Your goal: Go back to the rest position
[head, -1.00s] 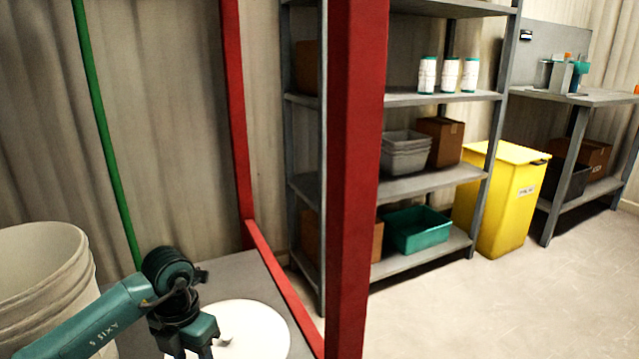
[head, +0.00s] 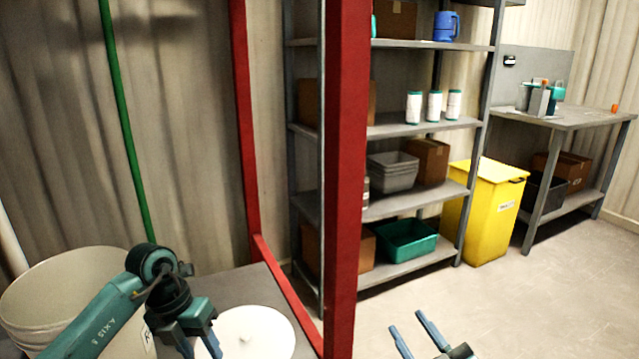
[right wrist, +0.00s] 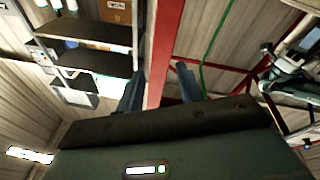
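My right gripper (head: 408,332) shows at the bottom of the head view, in front of the pale floor. Its two blue-grey fingers are apart with nothing between them. The right wrist view also shows its fingers (right wrist: 158,88) spread, with a red post behind the gap. My left gripper (head: 198,346) is at the lower left of the head view, partly cut off by the bottom edge. Its fingers look apart, and I see nothing held. It appears beside a round white lid (head: 268,325) on a grey surface.
A whitish bucket (head: 40,290) stands behind my left arm. A red post (head: 345,180) rises between my grippers in the head view. Beyond are grey shelves (head: 420,205), a yellow bin (head: 482,215) and a grey workbench (head: 590,118). The floor (head: 560,300) at right is clear.

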